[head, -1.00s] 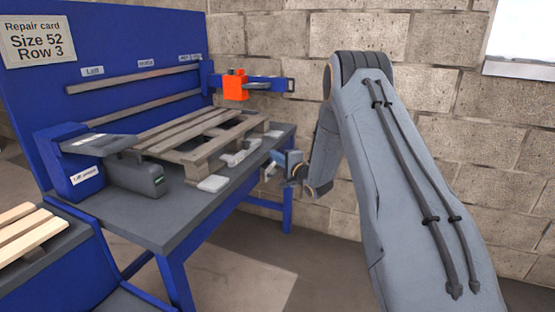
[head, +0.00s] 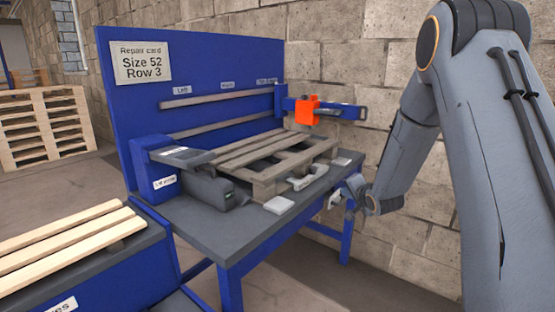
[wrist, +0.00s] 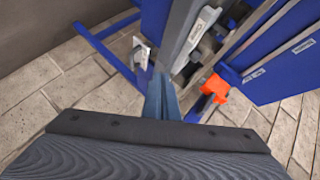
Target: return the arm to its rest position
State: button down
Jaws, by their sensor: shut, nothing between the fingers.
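My gripper (head: 350,188) is at the right end of the workbench in the head view, just off the bench's edge and apart from the pallet. In the wrist view its fingers (wrist: 162,98) are together with nothing between them. My arm (head: 490,150) fills the right side of the head view, bent at the elbow and reaching down to the gripper. The contact state of the gripper with the bench edge cannot be made out.
The blue workbench (head: 225,235) carries a grey wooden pallet (head: 265,155) and a gantry with an orange block (head: 307,110), also in the wrist view (wrist: 215,88). Pale boards (head: 65,245) lie at front left. Stacked pallets (head: 45,125) stand behind. A brick wall (head: 340,60) is close behind.

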jog(key=s+a+n+g, duration=0.2)
jog(key=s+n+g, duration=0.1)
jog(key=s, duration=1.2)
jog(key=s+a+r+n+g+p, duration=0.1)
jog(key=s+a+n+g, duration=0.2)
jog(key=s, duration=1.2)
jog(key=s+a+r+n+g+h+p, duration=0.1)
jog(key=s+a+n+g, duration=0.2)
jog(key=s, duration=1.2)
jog(key=n+g, duration=0.2)
jog(key=g, duration=0.2)
jog(key=shift+s+a+r, duration=0.15)
jog(key=shift+s, duration=0.1)
